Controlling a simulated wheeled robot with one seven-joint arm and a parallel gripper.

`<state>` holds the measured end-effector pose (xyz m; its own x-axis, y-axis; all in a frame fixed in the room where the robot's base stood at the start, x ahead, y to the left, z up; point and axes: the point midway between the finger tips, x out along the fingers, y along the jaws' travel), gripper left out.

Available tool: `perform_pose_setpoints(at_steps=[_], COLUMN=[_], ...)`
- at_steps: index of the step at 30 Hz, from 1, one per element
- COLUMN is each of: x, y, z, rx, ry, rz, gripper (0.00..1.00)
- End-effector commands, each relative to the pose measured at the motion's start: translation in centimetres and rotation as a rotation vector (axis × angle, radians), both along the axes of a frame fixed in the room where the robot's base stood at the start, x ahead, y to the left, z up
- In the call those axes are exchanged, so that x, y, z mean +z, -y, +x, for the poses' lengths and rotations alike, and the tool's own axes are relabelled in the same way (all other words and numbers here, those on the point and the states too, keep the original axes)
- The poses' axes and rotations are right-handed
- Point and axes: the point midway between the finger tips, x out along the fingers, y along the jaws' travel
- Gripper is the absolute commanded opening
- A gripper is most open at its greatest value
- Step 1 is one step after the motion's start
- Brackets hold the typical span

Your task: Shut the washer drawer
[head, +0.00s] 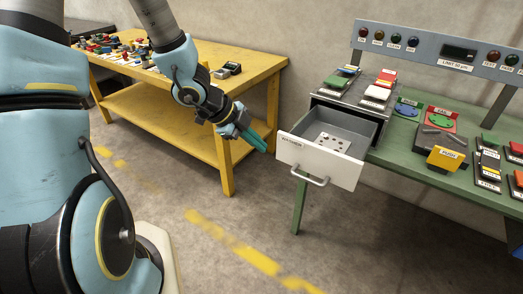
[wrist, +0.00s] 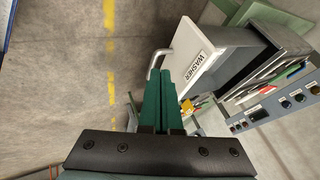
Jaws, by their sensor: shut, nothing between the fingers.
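The washer drawer (head: 318,162) stands pulled out from its cabinet at the left end of the green bench. It has a white front labelled WASHER and a silver bar handle (head: 309,176); a light plate with holes lies inside. The drawer front also shows in the wrist view (wrist: 197,60), with its handle (wrist: 155,64) at its left. My gripper (head: 262,146) is shut and empty, with green fingers. In the head view it is just left of the drawer front. In the wrist view its fingertips (wrist: 160,82) appear close to the handle; I cannot tell whether they touch.
The green bench (head: 404,164) carries coloured trays, a yellow block (head: 446,159) and a panel of lamps (head: 440,47). Items lie on top of the drawer cabinet (head: 345,92). A yellow table (head: 255,71) stands behind my arm. The floor before the drawer is clear.

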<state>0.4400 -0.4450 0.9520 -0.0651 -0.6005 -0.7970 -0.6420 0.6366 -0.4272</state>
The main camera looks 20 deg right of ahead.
Motion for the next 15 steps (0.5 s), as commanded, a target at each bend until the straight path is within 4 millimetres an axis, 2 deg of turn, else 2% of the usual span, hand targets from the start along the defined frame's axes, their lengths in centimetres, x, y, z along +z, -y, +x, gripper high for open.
perform_pose_setpoints(at_steps=[13,14,15], x=[-7.3,-7.7,-6.9], y=[5.2,5.5,6.1], z=[-0.7,-0.7,-0.1], rx=[0.001,0.001,0.002], ry=[-0.003,-0.002,0.0], rz=[0.004,0.004,0.003], gripper=[0.0,0.0,0.0])
